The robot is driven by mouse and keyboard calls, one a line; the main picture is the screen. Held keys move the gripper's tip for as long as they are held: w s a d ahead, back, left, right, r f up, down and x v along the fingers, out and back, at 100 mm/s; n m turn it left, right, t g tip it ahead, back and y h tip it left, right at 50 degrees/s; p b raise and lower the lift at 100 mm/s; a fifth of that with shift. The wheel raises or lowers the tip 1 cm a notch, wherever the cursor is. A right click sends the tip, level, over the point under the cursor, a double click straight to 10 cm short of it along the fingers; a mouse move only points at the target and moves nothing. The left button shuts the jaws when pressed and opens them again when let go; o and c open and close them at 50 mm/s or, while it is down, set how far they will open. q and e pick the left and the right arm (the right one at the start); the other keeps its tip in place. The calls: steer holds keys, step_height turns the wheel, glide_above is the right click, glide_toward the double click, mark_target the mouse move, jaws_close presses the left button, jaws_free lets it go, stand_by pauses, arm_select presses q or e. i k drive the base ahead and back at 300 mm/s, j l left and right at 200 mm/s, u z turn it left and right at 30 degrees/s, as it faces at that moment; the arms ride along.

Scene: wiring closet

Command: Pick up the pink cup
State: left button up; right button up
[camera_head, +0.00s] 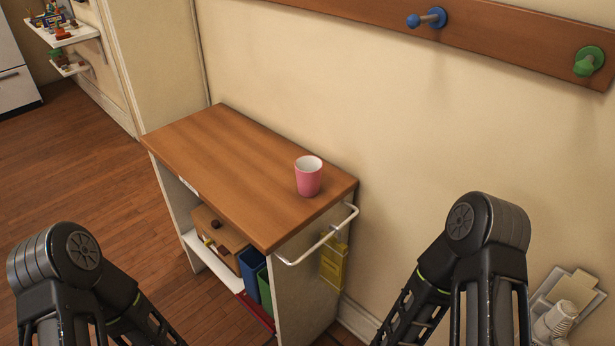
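The pink cup (308,178) stands upright on the brown wooden top of a small cabinet (235,165), near its right end. Its inside is pale and looks empty. My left arm shows at the lower left and my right arm at the lower right, both bent downward. Both grippers are out of the picture below the bottom edge. Nothing of mine touches the cup or the cabinet top.
A white rail (322,240) sticks out from the cabinet's right side, with a yellow item (334,263) below it. A wall stands right behind the cabinet, with a peg board (480,27) above. The rest of the cabinet top is clear. Open floor (85,165) lies left.

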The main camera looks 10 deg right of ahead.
mark_target(309, 168)
steer(key=j+z, duration=0.15)
steer(key=z, duration=1.55)
steer(key=k+j, duration=0.1)
steer(key=k, duration=1.2)
